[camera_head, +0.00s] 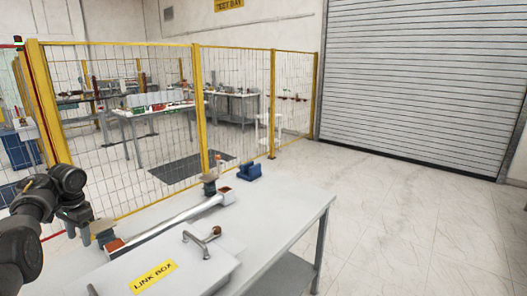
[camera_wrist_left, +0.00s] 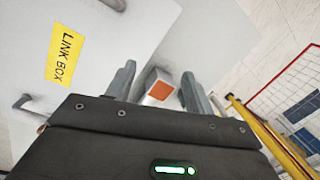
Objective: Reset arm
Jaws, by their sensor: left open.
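My left arm comes in from the left in the head view, and its gripper (camera_head: 78,226) hangs over the left end of the white table. In the left wrist view the two fingers (camera_wrist_left: 158,88) are apart. A white block with an orange face (camera_wrist_left: 160,90) shows between and beyond them, and I see no contact with it. The white box marked LINK BOX (camera_head: 197,274) stands on the table with a bent handle on top; its yellow label (camera_wrist_left: 63,54) also shows in the left wrist view. My right gripper is in neither view.
A pale bar (camera_head: 175,218) with orange-brown ends lies behind the box. A blue object (camera_head: 249,171) sits at the table's (camera_head: 290,205) back. A yellow-framed mesh fence (camera_head: 197,110) stands behind. The floor on the right is clear up to a roller shutter (camera_head: 420,85).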

